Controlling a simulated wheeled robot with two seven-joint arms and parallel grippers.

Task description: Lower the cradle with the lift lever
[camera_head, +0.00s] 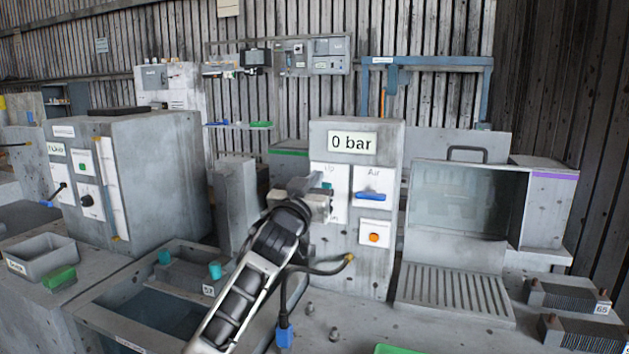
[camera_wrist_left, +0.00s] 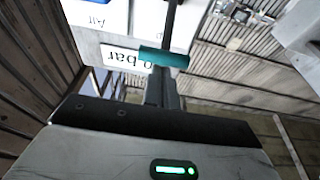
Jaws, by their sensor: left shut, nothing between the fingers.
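The lift lever has a teal grip and stands on a white "Up" plate of the grey control cabinet (camera_head: 378,135); its grip (camera_head: 327,185) is mostly hidden behind my left gripper (camera_head: 303,187). In the left wrist view the teal lever grip (camera_wrist_left: 164,57) lies across a dark rod, right at the tips of my shut left gripper (camera_wrist_left: 162,80). I cannot tell whether they touch. Nothing is between the fingers. A grey block with teal posts (camera_head: 190,276) sits in the open tank at lower left; it may be the cradle. My right gripper is not in view.
The cabinet display (camera_head: 353,142) reads 0 bar. A blue air handle (camera_head: 371,195) and an orange button (camera_head: 374,237) sit right of the lever. A hose with a yellow tip (camera_head: 349,258) hangs below my gripper. A ribbed grey tray (camera_head: 455,292) stands to the right.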

